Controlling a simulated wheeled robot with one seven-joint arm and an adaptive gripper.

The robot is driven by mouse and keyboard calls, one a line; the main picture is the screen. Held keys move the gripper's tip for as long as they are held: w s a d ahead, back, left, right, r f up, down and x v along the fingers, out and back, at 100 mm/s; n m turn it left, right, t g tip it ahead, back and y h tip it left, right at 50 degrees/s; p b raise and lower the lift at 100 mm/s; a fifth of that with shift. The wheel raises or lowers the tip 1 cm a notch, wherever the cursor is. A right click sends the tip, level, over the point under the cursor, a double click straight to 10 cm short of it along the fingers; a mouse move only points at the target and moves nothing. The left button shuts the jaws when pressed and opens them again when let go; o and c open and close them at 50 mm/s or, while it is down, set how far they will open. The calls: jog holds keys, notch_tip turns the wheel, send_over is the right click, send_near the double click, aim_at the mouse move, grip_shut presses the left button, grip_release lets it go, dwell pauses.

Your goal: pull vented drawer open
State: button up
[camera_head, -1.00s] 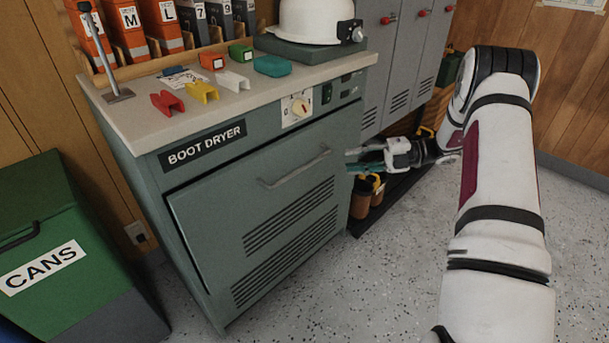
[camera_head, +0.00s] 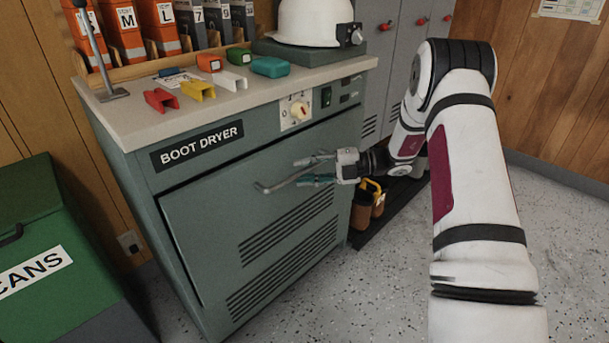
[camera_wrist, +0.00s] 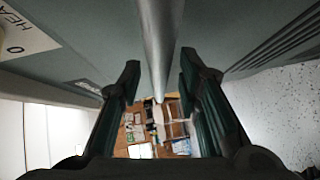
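The vented drawer (camera_head: 205,225) is the grey-green slotted front of the boot dryer, below its "BOOT DRYER" label. A dark seam runs along its top edge, and it looks closed. Its grey bar handle (camera_head: 272,187) runs across the upper part of the front; my gripper hides the right part. My gripper (camera_head: 306,171) is at the handle, one finger above and one below in the head view. In the wrist view, the handle (camera_wrist: 161,45) runs between the two spread fingers (camera_wrist: 160,65), with a gap visible on each side.
Coloured clips and a white helmet (camera_head: 312,22) stand on the dryer's top (camera_head: 140,125). A green cans bin (camera_head: 45,220) is to the left. A low dark rack with brown boots (camera_head: 362,210) is close on the right. The speckled floor in front is clear.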

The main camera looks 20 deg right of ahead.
jog(key=shift+a, duration=0.25)
grip_shut()
jog(key=s+d+p, duration=0.4)
jog(key=s+d, duration=0.1)
jog(key=s, duration=0.6)
jog(key=s+d+p, duration=0.5)
jog(key=s, duration=0.6)
jog(key=s+d+p, duration=0.5)
jog(key=s, duration=0.6)
jog(key=shift+d, duration=0.35)
grip_release()
